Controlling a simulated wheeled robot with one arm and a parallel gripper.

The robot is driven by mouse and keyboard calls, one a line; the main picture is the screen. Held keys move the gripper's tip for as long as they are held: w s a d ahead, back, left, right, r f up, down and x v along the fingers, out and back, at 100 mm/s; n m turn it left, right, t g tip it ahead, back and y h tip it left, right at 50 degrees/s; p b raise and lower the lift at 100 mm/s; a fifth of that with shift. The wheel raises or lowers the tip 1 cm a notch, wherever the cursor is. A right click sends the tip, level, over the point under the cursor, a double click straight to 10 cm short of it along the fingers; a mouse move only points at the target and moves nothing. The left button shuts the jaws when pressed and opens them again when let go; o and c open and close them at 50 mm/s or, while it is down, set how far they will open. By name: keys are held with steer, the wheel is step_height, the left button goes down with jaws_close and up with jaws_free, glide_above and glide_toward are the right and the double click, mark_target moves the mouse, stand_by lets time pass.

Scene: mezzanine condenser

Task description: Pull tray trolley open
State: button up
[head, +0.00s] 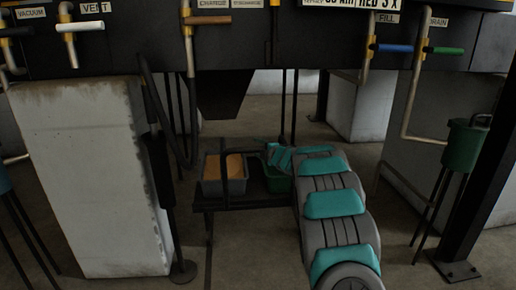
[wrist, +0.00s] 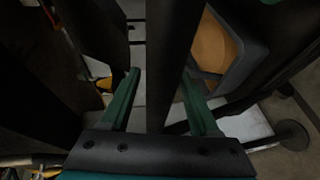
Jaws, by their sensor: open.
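The tray trolley (head: 248,203) is a low dark platform under the black overhead unit in the head view. It carries a grey bin (head: 211,185) with an orange-tan load and a green bin (head: 278,184). A black upright hoop (head: 224,168) stands at its front. My teal and grey arm reaches down to its right side; the head view does not show my fingers clearly. In the wrist view my gripper (wrist: 160,76) is open, its green fingers on either side of a dark bar (wrist: 172,45). Whether they touch it, or whether it is the hoop, I cannot tell.
Pale concrete blocks stand left (head: 85,175) and back right (head: 360,105). A black post on a round foot (head: 183,271) stands left of the trolley. A green bucket (head: 463,147) on legs and a slanted black column (head: 480,190) are at right. Floor before the trolley is clear.

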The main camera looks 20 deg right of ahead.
steer(key=shift+w, duration=0.2)
steer(key=shift+c, duration=0.2)
jaws_close()
stand_by(1.2)
